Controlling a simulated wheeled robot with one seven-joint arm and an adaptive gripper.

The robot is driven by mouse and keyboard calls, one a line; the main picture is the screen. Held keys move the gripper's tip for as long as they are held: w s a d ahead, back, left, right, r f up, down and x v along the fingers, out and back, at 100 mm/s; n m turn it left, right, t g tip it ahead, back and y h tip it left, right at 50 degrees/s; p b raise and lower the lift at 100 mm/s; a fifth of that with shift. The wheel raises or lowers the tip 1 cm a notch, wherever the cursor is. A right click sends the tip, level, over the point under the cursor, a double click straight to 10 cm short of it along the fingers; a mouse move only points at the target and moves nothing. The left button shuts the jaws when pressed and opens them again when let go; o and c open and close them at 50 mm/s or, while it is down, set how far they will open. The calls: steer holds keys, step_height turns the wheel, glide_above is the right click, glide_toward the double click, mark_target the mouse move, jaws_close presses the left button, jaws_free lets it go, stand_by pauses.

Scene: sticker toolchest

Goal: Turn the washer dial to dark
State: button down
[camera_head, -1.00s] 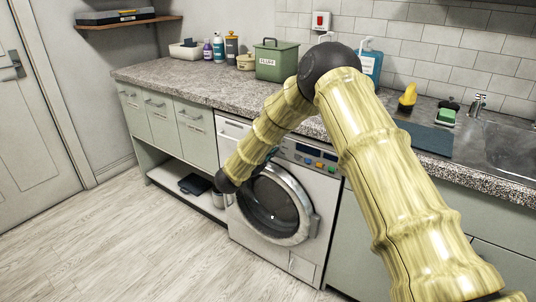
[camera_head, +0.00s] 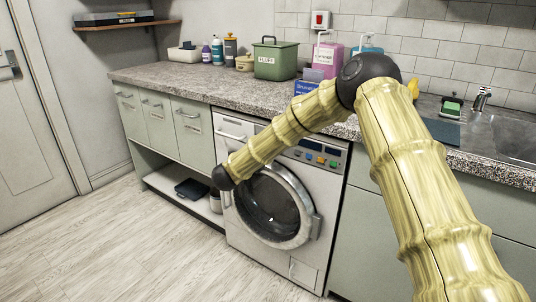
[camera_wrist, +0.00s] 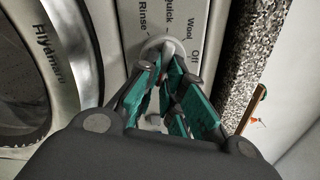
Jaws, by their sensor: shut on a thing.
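The washer (camera_head: 302,270) is a white front-loader under the counter, its round door (camera_head: 270,207) closed. In the wrist view its panel (camera_wrist: 134,20) shows the labels Rinse, Quick, Wool and Off around a pale round dial (camera_wrist: 153,47). I cannot see a Dark label. My gripper (camera_wrist: 168,66), with teal-padded fingers, is shut on the dial, its fingertips at the dial's near side. The fingers partly cover the dial, so its pointer direction cannot be told. In the head view my arm hides the gripper and dial.
The stone countertop (camera_head: 190,80) runs above the washer. On it stand a green canister (camera_head: 276,62), a pink bottle (camera_head: 327,58) and a blue box (camera_head: 305,88). Coloured buttons (camera_head: 320,158) sit right on the washer's front. The floor (camera_head: 120,250) ahead is clear.

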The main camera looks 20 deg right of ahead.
steer(key=shift+s+f+m+b, duration=0.1)
steer(key=shift+f+m+b, duration=0.25)
steer(key=shift+m+b, duration=0.6)
steer(key=shift+m, duration=0.25)
steer(key=c, duration=1.5)
jaws_free()
steer(key=shift+c, duration=0.2)
steer(key=shift+r, duration=0.15)
steer(key=shift+a, duration=0.1)
steer(key=v, duration=1.2)
